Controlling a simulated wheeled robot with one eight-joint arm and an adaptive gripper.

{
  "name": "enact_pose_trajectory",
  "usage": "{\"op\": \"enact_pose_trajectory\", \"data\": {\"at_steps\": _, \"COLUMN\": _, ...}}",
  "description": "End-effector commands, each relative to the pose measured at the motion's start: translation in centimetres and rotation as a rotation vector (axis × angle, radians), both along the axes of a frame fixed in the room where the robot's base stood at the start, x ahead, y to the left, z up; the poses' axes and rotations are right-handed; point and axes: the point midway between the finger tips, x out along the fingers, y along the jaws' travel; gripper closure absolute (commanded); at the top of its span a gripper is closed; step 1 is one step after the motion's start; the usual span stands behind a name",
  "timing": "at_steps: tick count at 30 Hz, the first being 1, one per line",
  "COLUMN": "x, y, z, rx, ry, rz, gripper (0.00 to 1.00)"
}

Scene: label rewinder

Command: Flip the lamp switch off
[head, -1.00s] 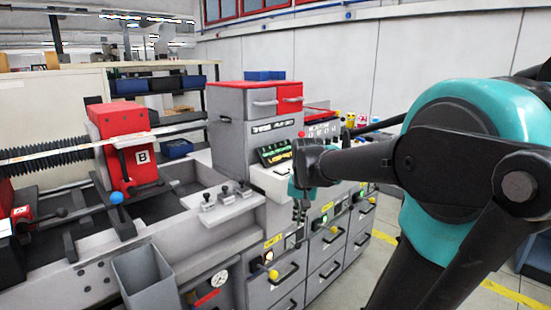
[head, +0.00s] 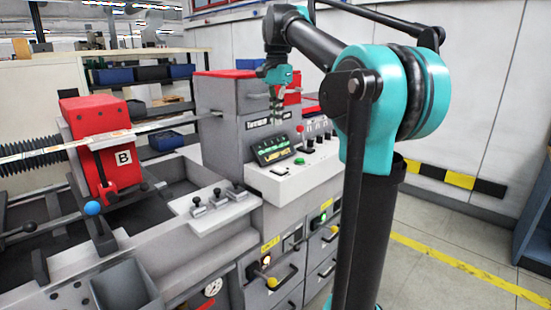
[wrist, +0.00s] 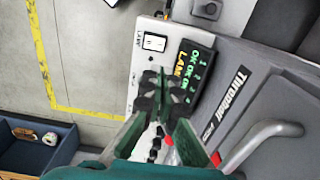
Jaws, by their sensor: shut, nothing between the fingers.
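A small white rocker switch (wrist: 154,42) beside a label that seems to read "LAMP" is on the light console panel (wrist: 137,84) in the wrist view. It lies beyond my fingertips, apart from them; which way it is tipped is too small to tell. A dark display (wrist: 190,70) with green and yellow text is beside it. My gripper (wrist: 153,92) is shut and empty over the panel.
A grey cabinet with a handle (wrist: 262,142) is close to the right in the wrist view. Open floor (head: 455,225) lies right of the machine.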

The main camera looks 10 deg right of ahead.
Motion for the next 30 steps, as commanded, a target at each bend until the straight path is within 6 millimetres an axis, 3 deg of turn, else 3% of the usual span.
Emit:
{"op": "enact_pose_trajectory", "data": {"at_steps": 9, "x": 0.0, "y": 0.0, "z": -0.2, "rx": 0.0, "ry": 0.0, "rz": 0.001, "gripper": 1.0}}
{"op": "enact_pose_trajectory", "data": {"at_steps": 14, "x": 0.0, "y": 0.0, "z": -1.5, "rx": 0.0, "ry": 0.0, "rz": 0.001, "gripper": 1.0}}
{"op": "enact_pose_trajectory", "data": {"at_steps": 30, "x": 0.0, "y": 0.0, "z": -11.4, "rx": 0.0, "ry": 0.0, "rz": 0.001, "gripper": 1.0}}
